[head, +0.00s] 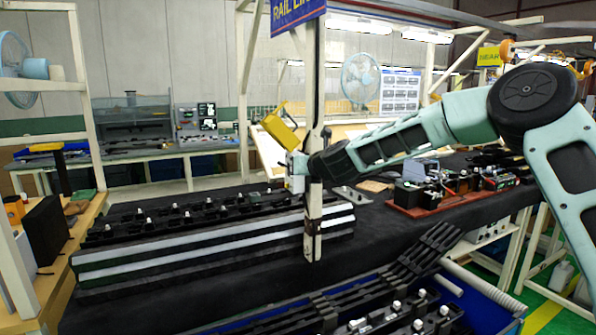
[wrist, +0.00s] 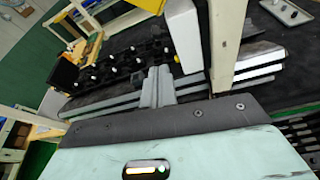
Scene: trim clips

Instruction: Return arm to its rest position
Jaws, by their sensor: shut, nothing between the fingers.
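My pale green arm (head: 400,140) reaches in from the right in the head view, with its dark wrist joint (head: 333,163) beside the cream upright post (head: 313,215). The post hides most of the hand there. In the wrist view my gripper (wrist: 158,80) shows as two grey fingers side by side, shut and with nothing between them. It points toward the long rack (wrist: 112,62) of black clips with white knobs. That rack also shows in the head view (head: 215,255), on the dark bench. The cream post (wrist: 228,45) stands close to the right of the fingers.
A white box (wrist: 183,35) is close by the fingers, and a yellow piece (head: 280,130) is by the post. A red tray (head: 420,207) of parts lies right on the bench. A blue crate (head: 490,300) with black strips stands in front.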

